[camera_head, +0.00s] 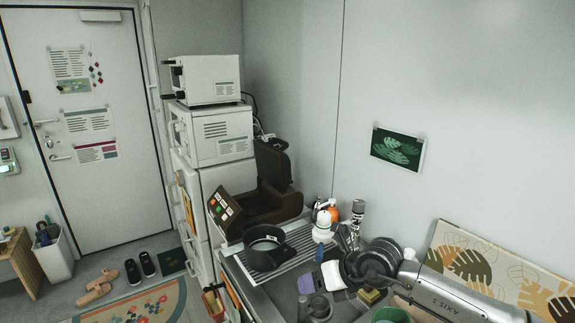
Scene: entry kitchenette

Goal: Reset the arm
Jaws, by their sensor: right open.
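My right arm comes in from the lower right over the counter, its pale link marked "AXIS 5". My right gripper (360,267) is the dark part at the end of this arm, above the sink end of the counter. It is open, and I see nothing held in it. Its fingers are hard to tell apart from the dark round items around it. My left arm and left gripper are not in view.
A dark pot (266,250) sits on a drying rack (300,247). Behind it stands an open brown appliance (270,203). Bottles (322,225) and utensils crowd the gripper. A leaf-patterned board (490,262) leans by the wall. Floor near the door (105,170) is partly clear.

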